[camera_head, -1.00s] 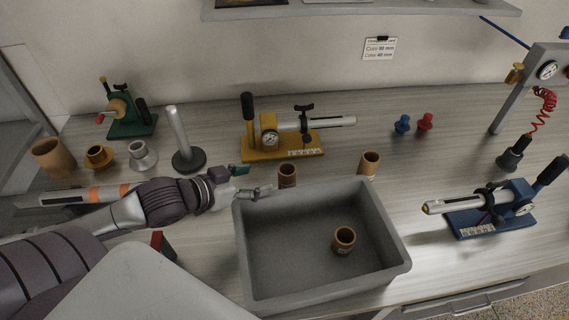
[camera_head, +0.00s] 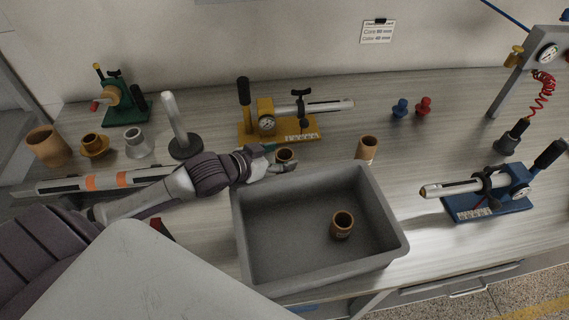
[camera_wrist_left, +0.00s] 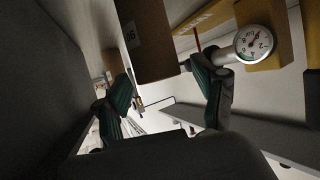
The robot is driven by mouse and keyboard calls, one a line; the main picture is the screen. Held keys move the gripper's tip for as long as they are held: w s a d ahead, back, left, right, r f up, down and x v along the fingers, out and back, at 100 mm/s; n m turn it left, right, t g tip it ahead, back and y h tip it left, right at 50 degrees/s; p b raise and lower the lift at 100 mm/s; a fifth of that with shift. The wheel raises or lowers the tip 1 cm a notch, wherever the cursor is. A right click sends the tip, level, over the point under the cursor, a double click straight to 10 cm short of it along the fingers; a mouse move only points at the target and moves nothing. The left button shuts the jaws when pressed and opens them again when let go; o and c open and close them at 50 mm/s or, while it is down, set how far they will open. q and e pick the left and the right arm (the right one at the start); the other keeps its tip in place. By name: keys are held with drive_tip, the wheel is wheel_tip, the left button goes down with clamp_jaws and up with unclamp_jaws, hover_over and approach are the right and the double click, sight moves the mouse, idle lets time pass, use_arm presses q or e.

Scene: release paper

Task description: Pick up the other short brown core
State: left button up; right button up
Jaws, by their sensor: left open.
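A short brown core (camera_head: 286,154) stands upright on the bench behind the grey bin. My left gripper (camera_head: 280,159) is open, with its fingers around or right beside this core and partly hiding it; I cannot tell whether they touch. Another brown core (camera_head: 367,148) stands behind the bin's right back corner. A third short brown core (camera_head: 342,226) stands inside the grey bin (camera_head: 398,220). My right gripper is out of view.
A yellow gauge fixture (camera_head: 262,130) stands close behind the core; its dial (camera_wrist_left: 255,42) shows in the wrist view. A post on a black base (camera_head: 186,148) and a striped tube (camera_head: 100,182) are at left. A blue fixture (camera_head: 490,205) stands at right.

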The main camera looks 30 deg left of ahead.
sight(290, 153)
use_arm(q)
drive_tip(key=x, duration=0.4)
drive_tip(key=shift+w+d+p, duration=0.15)
drive_tip(key=shift+w+p, duration=0.05)
drive_tip(key=shift+p, duration=0.1)
drive_tip(key=shift+s, duration=0.1)
drive_tip(key=c, duration=1.1)
